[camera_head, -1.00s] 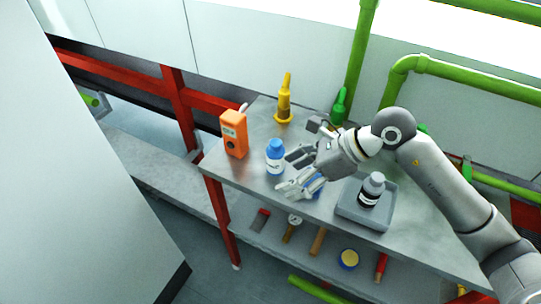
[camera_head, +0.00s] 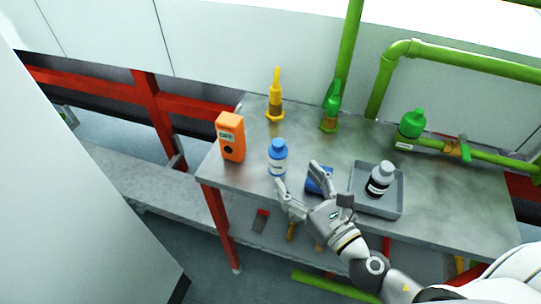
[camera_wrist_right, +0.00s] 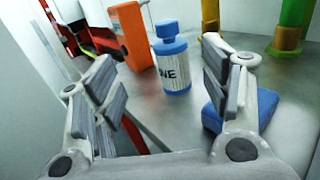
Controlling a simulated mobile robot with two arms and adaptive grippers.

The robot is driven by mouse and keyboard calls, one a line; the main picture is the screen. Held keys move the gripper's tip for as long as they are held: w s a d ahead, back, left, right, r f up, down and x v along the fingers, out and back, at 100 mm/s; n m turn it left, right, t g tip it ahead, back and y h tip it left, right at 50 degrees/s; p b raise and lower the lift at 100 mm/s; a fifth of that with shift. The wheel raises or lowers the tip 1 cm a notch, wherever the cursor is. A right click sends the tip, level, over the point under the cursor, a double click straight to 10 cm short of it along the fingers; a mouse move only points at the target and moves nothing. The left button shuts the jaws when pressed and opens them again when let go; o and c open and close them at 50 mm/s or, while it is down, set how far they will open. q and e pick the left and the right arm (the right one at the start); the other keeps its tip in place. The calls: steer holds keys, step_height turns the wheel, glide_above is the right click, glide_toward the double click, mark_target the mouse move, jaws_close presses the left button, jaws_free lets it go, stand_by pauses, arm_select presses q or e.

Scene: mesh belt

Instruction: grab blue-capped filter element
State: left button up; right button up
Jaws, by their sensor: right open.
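The blue-capped filter element (camera_head: 278,160), a white labelled cylinder with a blue cap, stands upright on the grey metal table. In the right wrist view the same element (camera_wrist_right: 173,68) stands beyond and between the two fingers, and its blue base shows. My right gripper (camera_head: 298,181) is open, with nothing between its fingers, just in front of the element and to its lower right. In the right wrist view, a clear gap shows between the element and both fingers (camera_wrist_right: 160,82). My left gripper is not in view.
A blue object (camera_head: 313,184) lies close behind the right finger. An orange meter (camera_head: 231,137) stands left of the element. Yellow (camera_head: 275,103) and green (camera_head: 331,110) fittings stand behind. A grey tray (camera_head: 394,205) holds a grey-capped bottle (camera_head: 380,179). Green pipes (camera_head: 440,68) run behind.

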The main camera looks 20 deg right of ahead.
mark_target(282, 153)
steer(key=shift+d+f+h, duration=0.1)
steer(key=shift+d+h, duration=0.15)
steer(key=shift+h, duration=0.05)
steer(key=shift+w+p, duration=0.35)
steer(key=p+x, duration=0.1)
steer(key=x, duration=0.3)
steer(key=shift+w+a+p, duration=0.1)
steer(key=shift+w+p, duration=0.2)
steer(key=shift+p, duration=0.1)
steer(key=p+x, duration=0.1)
steer(key=x, duration=0.3)
steer(key=shift+w+r+p, duration=0.15)
steer(key=shift+r+p, duration=0.05)
steer(key=shift+p, duration=0.15)
steer(key=shift+w+f, duration=0.15)
steer(key=shift+w, duration=0.35)
steer(key=shift+c, duration=0.3)
steer(key=c, duration=1)
steer(key=shift+c, duration=0.7)
